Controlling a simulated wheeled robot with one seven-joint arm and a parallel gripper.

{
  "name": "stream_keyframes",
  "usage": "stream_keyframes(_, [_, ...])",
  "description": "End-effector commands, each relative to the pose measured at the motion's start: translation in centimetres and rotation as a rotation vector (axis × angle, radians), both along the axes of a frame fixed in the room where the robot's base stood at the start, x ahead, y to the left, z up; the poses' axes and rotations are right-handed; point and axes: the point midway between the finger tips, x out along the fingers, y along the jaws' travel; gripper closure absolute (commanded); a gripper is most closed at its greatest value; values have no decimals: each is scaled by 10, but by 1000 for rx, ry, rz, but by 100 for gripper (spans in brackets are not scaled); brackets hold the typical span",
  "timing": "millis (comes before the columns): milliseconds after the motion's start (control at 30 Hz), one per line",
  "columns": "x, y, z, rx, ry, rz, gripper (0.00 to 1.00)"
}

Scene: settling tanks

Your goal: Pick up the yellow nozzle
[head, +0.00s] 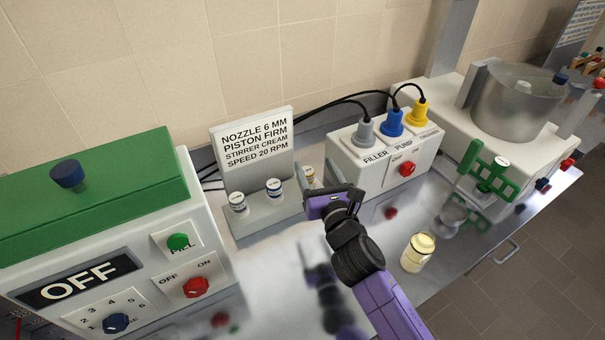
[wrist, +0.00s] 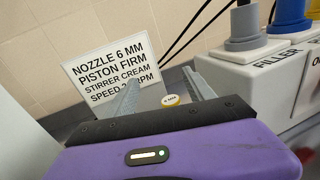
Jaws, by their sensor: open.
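The yellow nozzle is a small piece with a white labelled top and a yellow rim; it shows between my fingers in the wrist view (wrist: 171,100). In the head view the nozzle (head: 309,174) is mostly hidden behind my gripper, at the right end of the grey rack (head: 262,216). My gripper (head: 317,170) is open, with its fingers over that end of the rack; in the wrist view the open fingers (wrist: 161,80) reach to either side of the nozzle. I cannot tell whether they touch it. Two nozzles with blue bands stand on the rack (head: 238,203) (head: 274,188).
A sign (head: 254,148) stands behind the rack. The white filler and pump box (head: 371,176) is close on the right, with cables behind. A green-topped machine (head: 95,215) is at left. A cream jar (head: 417,252) stands right of my arm on the shiny bench.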

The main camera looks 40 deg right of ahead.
Motion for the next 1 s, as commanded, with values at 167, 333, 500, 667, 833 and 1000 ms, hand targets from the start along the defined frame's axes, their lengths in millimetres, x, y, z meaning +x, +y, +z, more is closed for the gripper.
stream_keyframes(167, [-1,-1,-8,-68,42,-3,38])
stream_keyframes(333, [-1,-2,-40,-68,44,-5,38])
stream_keyframes(500, [-1,-1,-73,-67,42,-5,38])
stream_keyframes(667, [6,-4,-79,-68,39,-2,38])
stream_keyframes(833, [15,-8,-80,-66,40,-1,38])
stream_keyframes(1000, [31,-17,-78,-66,38,-2,38])
